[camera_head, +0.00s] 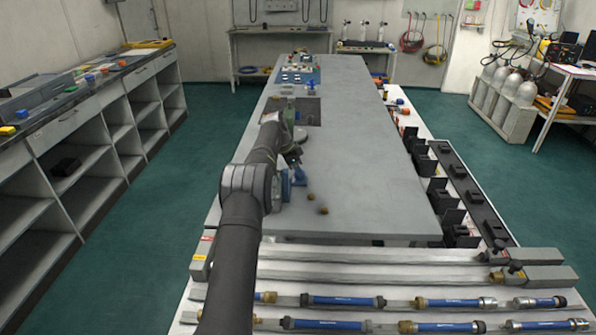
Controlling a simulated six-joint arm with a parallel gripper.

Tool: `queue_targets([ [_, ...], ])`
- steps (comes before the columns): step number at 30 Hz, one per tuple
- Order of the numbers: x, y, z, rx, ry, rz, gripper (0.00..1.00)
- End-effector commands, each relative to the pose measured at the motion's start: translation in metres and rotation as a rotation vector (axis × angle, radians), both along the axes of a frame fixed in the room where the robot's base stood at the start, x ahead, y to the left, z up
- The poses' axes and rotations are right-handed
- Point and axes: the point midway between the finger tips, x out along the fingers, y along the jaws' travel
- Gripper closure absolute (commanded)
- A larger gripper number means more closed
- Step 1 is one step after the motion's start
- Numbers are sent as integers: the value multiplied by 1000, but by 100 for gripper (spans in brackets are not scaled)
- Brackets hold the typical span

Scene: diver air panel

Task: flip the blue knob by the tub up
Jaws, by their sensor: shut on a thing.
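A small blue knob (310,85) stands at the far edge of the dark square tub (312,119) sunk in the grey bench top. My dark arm reaches from the bottom over the left side of the bench, and my gripper (290,118) is by the tub's left side, partly covering it. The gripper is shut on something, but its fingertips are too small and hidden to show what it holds. Whether it touches the blue knob cannot be told. Another blue part (298,176) shows on the bench beside my arm's elbow.
Two small brown knobs (323,210) sit near the front. A panel with several small fittings (299,76) lies beyond the tub. Black brackets (450,200) line the right edge, and blue cylinders (343,301) lie in front. The bench's right half (370,150) is clear.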

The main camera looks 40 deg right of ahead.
Motion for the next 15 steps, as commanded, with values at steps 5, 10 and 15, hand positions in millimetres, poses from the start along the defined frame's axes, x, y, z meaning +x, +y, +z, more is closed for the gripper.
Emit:
queue_targets([
  [5, 1, -1, 0, -2, -1, -93, 87],
  [10, 1, -1, 0, 0, -1, -151, 87],
  [15, 1, -1, 0, 0, -1, -182, 87],
])
